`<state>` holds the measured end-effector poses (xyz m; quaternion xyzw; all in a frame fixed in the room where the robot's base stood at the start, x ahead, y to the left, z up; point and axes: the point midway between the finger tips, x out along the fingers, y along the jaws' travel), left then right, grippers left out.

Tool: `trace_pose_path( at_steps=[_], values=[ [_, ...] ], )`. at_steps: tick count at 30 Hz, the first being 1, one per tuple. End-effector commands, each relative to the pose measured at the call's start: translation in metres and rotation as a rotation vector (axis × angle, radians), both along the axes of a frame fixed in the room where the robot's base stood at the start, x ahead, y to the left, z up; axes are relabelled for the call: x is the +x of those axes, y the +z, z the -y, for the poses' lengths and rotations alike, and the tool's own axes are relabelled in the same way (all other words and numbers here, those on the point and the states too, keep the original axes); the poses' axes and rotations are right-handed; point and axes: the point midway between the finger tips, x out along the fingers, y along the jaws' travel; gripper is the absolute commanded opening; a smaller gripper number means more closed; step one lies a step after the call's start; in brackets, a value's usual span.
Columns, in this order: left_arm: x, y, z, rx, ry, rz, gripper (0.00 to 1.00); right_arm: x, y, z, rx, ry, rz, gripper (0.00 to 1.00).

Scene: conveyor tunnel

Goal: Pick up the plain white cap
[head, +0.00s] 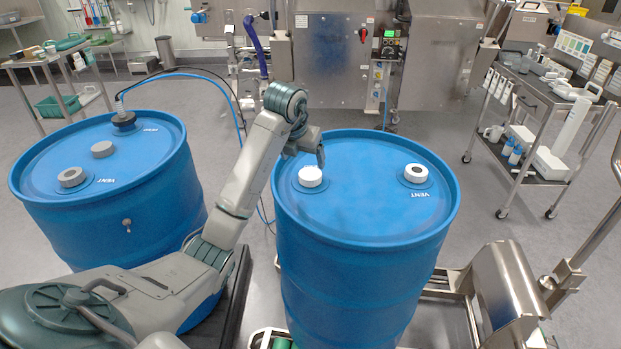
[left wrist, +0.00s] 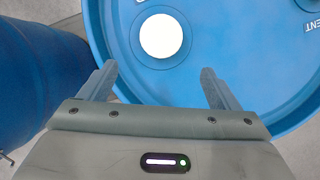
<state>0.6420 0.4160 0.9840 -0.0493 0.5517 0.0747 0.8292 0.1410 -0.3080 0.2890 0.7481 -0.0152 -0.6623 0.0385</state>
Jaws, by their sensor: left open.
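The plain white cap (head: 310,177) sits on the top of the right blue drum (head: 365,210), near its left side. In the left wrist view the white cap (left wrist: 161,36) shows as a plain white disc beyond the fingertips. My left gripper (head: 318,152) is just above and behind the cap in the head view. In the left wrist view the left gripper (left wrist: 156,72) is open, with nothing between its fingers. The cap is apart from both fingers. A second white cap with a dark centre (head: 416,173) sits on the drum's right side, beside the word VENT.
The left blue drum (head: 150,150) carries grey caps and a fitting with a hose. A steel drum handler (head: 505,285) stands right of the right drum. A cart (head: 540,100) with bottles is at the right. Steel machinery (head: 335,60) stands behind.

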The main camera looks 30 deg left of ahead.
Motion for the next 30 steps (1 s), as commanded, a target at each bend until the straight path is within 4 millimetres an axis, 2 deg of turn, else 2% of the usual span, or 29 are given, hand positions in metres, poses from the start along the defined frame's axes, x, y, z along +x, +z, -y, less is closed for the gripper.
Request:
trace_pose_path(
  at_steps=[3,5,9,14,25,30],
  values=[
    [0.003,-0.01,0.0,-0.001,0.0,0.0,0.84,0.018,0.005,-0.002,0.0,0.003,0.009,0.43],
    [0.005,-0.014,0.0,-0.002,-0.001,-0.002,0.84,0.022,0.009,-0.002,0.0,0.004,0.007,0.43],
    [0.013,-0.029,-0.002,-0.001,0.0,-0.002,0.84,0.014,0.007,-0.001,0.0,0.002,0.003,0.43],
    [0.017,-0.036,-0.002,-0.001,-0.002,0.0,0.84,0.011,0.005,-0.001,0.0,0.001,0.002,0.43],
    [0.04,-0.074,-0.007,-0.003,-0.001,-0.002,0.84,-0.024,-0.008,0.002,0.0,-0.002,-0.006,0.43],
    [0.042,-0.08,-0.008,-0.001,-0.002,0.002,0.84,-0.028,-0.01,0.002,0.0,-0.003,-0.006,0.43]
  ],
)
